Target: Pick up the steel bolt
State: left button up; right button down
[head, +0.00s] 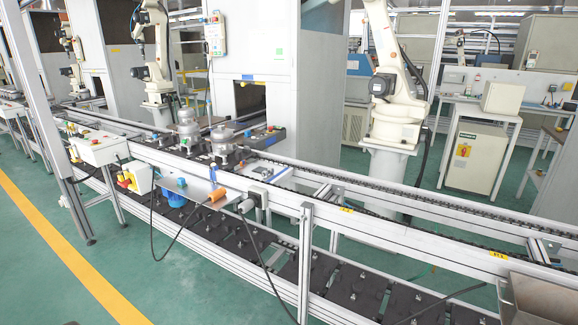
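I cannot make out a single steel bolt for certain in the head view. A metal bin (540,300) is at the bottom right corner, cut off by the frame edge; its contents are not visible. Neither of my grippers shows in this view.
A conveyor line (400,205) runs from the upper left to the right. Two silver compressor housings (222,138) stand on it. Black plates with small metal pegs (330,275) fill its lower level. White robot arms (395,95) stand behind. Green floor (200,265) in front is clear.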

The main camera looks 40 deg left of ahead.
aim_at(270, 171)
jog(key=u, duration=0.85)
jog(key=i, duration=1.7)
jog(key=u, duration=0.4)
